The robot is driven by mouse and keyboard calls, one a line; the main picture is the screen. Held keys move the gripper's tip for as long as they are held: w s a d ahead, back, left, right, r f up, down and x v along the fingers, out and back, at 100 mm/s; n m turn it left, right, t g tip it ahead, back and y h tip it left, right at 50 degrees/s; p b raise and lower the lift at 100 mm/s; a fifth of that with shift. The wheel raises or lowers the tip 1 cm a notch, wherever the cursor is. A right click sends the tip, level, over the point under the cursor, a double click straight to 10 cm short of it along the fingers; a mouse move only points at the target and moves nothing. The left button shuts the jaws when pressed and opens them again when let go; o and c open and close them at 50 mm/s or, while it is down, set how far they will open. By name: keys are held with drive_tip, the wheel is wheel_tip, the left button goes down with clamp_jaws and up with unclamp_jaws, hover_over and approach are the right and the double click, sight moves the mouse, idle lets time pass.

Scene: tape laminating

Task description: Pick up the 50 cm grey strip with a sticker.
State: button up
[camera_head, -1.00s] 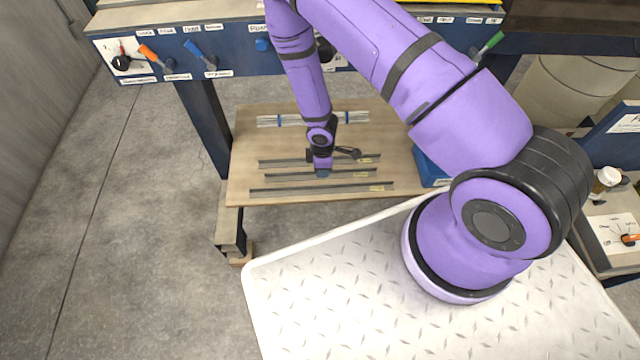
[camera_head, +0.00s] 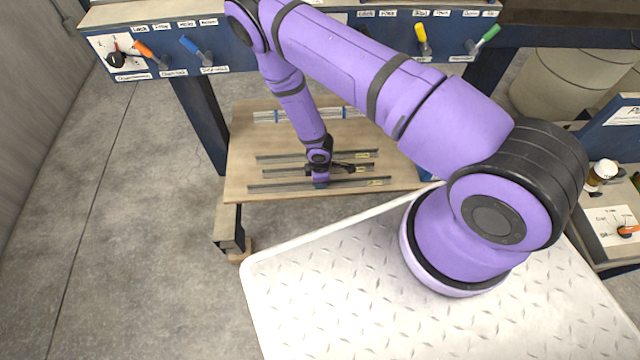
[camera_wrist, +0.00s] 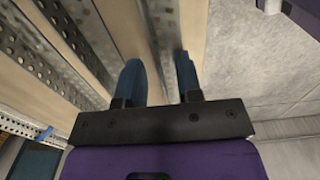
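Three long grey strips lie side by side on the wooden shelf in the head view: a back strip (camera_head: 285,158), a middle strip (camera_head: 285,172) and a front strip (camera_head: 275,187), which looks longest. Each has a small yellow sticker near its right end; I cannot read the lengths. My gripper (camera_head: 320,185) points down at the middle of the front strip. In the wrist view my gripper (camera_wrist: 158,68) has its blue fingers apart, with one grey strip (camera_wrist: 163,35) running between them. I cannot tell whether the fingers touch it.
The wooden shelf (camera_head: 238,165) holds banded strip bundles (camera_head: 265,117) at the back, also at the wrist view's left. Shelf wood is free at the left; my white base plate is in front.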

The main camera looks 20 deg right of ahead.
drive_tip(key=shift+f, duration=0.1)
drive_tip(key=shift+c, duration=0.5)
clamp_jaws()
